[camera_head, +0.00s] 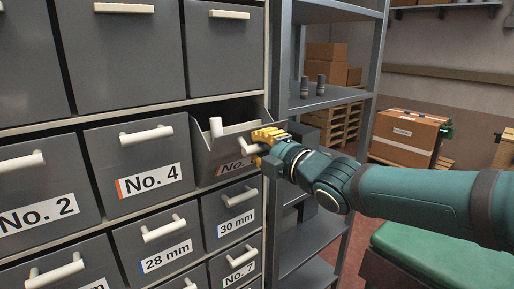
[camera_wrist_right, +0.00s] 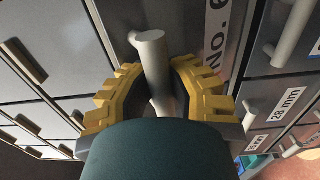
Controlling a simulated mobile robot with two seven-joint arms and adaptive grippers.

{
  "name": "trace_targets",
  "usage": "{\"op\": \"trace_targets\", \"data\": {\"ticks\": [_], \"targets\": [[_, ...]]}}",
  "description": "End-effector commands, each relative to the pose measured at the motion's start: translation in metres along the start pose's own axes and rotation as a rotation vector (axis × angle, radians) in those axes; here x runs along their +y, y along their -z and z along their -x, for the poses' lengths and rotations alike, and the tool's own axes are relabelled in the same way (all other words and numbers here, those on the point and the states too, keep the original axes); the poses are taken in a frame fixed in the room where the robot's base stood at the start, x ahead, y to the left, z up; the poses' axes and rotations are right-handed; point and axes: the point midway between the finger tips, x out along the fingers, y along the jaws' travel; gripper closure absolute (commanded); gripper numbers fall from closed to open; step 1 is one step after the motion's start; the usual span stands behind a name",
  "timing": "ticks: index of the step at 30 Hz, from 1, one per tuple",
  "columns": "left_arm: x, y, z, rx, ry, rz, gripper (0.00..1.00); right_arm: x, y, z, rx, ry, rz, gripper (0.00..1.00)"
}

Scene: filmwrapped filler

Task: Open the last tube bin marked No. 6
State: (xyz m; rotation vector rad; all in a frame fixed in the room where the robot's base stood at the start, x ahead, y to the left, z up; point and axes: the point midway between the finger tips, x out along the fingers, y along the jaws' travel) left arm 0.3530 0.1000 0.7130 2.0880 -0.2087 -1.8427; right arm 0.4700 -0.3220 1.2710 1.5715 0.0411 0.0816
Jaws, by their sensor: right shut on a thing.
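The bin (camera_head: 204,156) right of No. 4 is tipped out from the cabinet, its top open. Its label (camera_head: 232,168) reads "No." with the number hidden by my gripper. A white upright object (camera_head: 216,127) shows inside the opening. My right gripper (camera_head: 266,143), with yellow fingers, is shut on this bin's white handle (camera_head: 248,148). In the right wrist view the fingers (camera_wrist_right: 158,88) sit on both sides of the white handle (camera_wrist_right: 152,52). The left gripper is not in view.
Closed grey bins surround it: No. 4 (camera_head: 140,150), No. 2 (camera_head: 45,180), 30 mm (camera_head: 232,212) and 28 mm (camera_head: 157,235). A grey metal shelf (camera_head: 322,97) stands directly right of the cabinet. A green-topped object (camera_head: 440,258) is at lower right, under my right arm.

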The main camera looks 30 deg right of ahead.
Motion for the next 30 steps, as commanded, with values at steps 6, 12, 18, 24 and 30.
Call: {"op": "trace_targets", "data": {"ticks": [6, 12, 18, 24, 30], "targets": [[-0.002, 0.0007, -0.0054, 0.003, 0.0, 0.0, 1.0, -0.0002, -0.0005, 0.004, -0.001, -0.009, 0.001, 1.0], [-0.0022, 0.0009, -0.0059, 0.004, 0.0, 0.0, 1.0, 0.0001, -0.0007, 0.0049, -0.001, -0.01, 0.001, 1.0], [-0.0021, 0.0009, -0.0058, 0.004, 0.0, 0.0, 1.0, 0.0006, -0.0008, 0.0049, -0.001, -0.011, 0.002, 1.0], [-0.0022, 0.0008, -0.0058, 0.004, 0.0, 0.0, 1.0, 0.0005, -0.0008, 0.0048, -0.001, -0.01, 0.002, 0.5], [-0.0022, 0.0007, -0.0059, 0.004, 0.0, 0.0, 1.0, -0.0012, -0.0004, 0.0044, -0.001, -0.006, 0.001, 0.5]]}}
